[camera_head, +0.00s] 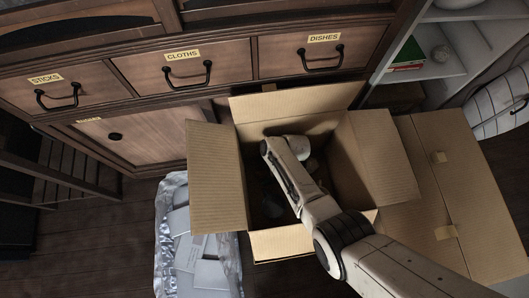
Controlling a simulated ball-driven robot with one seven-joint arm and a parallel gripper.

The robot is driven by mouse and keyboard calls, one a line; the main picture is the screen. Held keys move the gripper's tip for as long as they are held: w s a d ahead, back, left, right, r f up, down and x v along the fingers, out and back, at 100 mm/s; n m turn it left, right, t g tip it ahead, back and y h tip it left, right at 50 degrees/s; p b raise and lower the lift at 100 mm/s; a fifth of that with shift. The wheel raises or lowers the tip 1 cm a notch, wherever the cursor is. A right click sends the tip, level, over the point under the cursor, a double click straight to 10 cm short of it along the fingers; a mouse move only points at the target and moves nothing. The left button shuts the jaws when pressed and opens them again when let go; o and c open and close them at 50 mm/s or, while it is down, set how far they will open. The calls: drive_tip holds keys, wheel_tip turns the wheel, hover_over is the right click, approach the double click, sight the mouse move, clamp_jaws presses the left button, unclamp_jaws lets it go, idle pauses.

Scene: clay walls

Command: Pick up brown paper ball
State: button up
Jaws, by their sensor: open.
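An open cardboard box (221,178) stands on the floor with its flaps spread. My arm reaches into it from the lower right. My gripper (297,152) is at its end, inside the box near the back wall. The fingertips are mostly hidden by my wrist and forearm. Dim, crumpled-looking shapes show in the shadow at the bottom of the box. I cannot make out for certain which of them is the brown paper ball. I see nothing held.
A clear bag (198,250) of pale packets lies left of the box. A closed cardboard box (455,185) stands to the right. A wooden cabinet (150,148) with labelled drawers is behind, beside a white shelf (440,65). The box walls and flaps surround my gripper closely.

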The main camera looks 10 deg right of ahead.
drive_tip(key=c, duration=0.8)
drive_tip(key=shift+o, duration=0.2)
drive_tip(key=shift+r, duration=0.15)
